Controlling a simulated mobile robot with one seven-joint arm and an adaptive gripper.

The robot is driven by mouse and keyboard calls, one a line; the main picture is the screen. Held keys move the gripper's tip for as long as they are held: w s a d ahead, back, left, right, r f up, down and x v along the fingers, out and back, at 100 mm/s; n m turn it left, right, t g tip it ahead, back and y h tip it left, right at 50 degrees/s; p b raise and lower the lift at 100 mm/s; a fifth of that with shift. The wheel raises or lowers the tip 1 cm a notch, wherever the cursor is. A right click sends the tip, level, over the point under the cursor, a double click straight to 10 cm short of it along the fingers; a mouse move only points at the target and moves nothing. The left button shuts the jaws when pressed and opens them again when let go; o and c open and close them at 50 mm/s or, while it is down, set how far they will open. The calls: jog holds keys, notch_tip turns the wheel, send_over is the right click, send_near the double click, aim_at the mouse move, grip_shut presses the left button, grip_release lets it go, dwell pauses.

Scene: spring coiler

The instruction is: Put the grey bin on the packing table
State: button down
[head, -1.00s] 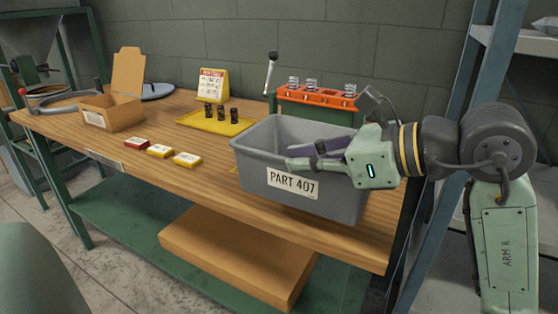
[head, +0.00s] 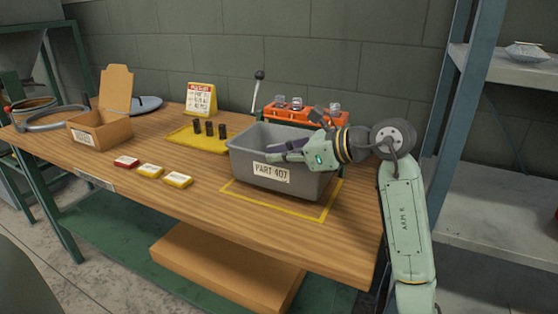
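The grey bin (head: 307,184) with a "PART 407" label is upright over the right part of the wooden packing table (head: 235,222). A yellow outline (head: 284,209) on the tabletop shows in front of the bin and to its right. I cannot tell for certain whether the bin's base touches the tabletop.
Behind the bin stands an orange rack (head: 310,114) beside a lever (head: 257,90). To the left are a yellow tray (head: 185,138) with dark cylinders, a sign (head: 201,99), small boxes (head: 150,171) and an open carton (head: 102,132). Metal shelving (head: 500,185) stands at right.

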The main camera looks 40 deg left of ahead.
jog(key=shift+f, duration=1.05)
jog(key=shift+f, duration=0.1)
jog(key=shift+f, duration=0.15)
jog(key=c, duration=1.8)
grip_release()
jog(key=shift+r+p, duration=0.3)
jog(key=shift+r, duration=0.1)
jog(key=b+v, duration=0.3)
jog(key=v, duration=0.9)
